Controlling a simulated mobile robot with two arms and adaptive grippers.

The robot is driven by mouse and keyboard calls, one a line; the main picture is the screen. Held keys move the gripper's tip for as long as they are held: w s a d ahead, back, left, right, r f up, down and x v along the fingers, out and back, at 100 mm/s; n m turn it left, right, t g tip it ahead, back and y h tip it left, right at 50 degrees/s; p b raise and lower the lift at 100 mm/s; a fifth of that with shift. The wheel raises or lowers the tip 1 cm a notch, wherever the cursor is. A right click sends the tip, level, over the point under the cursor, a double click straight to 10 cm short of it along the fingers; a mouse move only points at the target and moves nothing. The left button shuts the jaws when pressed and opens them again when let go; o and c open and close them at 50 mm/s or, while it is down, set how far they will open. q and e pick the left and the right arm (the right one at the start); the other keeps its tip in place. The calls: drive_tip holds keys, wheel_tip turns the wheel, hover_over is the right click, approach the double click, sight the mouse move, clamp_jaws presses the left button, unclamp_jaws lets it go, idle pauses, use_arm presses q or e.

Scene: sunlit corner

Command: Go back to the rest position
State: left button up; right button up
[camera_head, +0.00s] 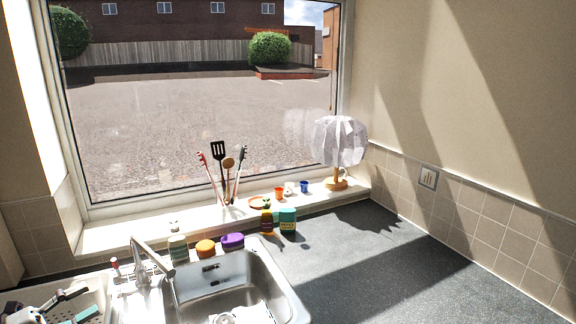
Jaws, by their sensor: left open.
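My left gripper (76,303) shows at the bottom left corner, partly cut off by the frame edge. Its fingers are apart with nothing seen between them. It is over or at the white drainer beside the sink; I cannot tell whether it touches. My right gripper is not in view.
A steel sink (282,285) with a tap (150,255) and white items inside is right of the gripper. Bottles and tubs line its back edge. Utensils (226,175), small cups and a lamp (339,142) stand on the windowsill. The dark worktop (400,265) at right is clear.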

use_arm(q)
drive_tip(key=s+d+f+n+t+y, duration=0.1)
drive_tip(key=d+f+n+y, duration=0.45)
drive_tip(key=f+n, duration=0.2)
drive_tip(key=s+d+f+n+y, duration=0.2)
drive_tip(key=d+f+n+y, duration=0.35)
drive_tip(key=f+n, duration=0.2)
drive_tip(key=s+d+f+n+g, duration=0.2)
drive_tip(key=s+d+n+g, duration=0.15)
drive_tip(key=s, duration=0.45)
drive_tip(key=s+d+f+n+g+y, duration=0.15)
drive_tip(key=s+d+g, duration=0.25)
drive_tip(key=s, duration=0.4)
drive_tip(key=s+d+f+n+g, duration=0.2)
drive_tip(key=s+d+n+g, duration=0.15)
drive_tip(key=s, duration=0.45)
wheel_tip(320, 180, down, 34)
drive_tip(key=s+g+b, duration=0.1)
drive_tip(key=s+b, duration=0.1)
drive_tip(key=b, duration=0.4)
drive_tip(key=s+a+f+g+b, duration=0.1)
drive_tip(key=s+a+f+b, duration=0.2)
drive_tip(key=s+f, duration=1.3)
wheel_tip(320, 180, down, 2)
drive_tip(key=shift+a+f+g+b, duration=0.2)
drive_tip(key=shift+g+b, duration=0.1)
drive_tip(key=shift+b, duration=0.2)
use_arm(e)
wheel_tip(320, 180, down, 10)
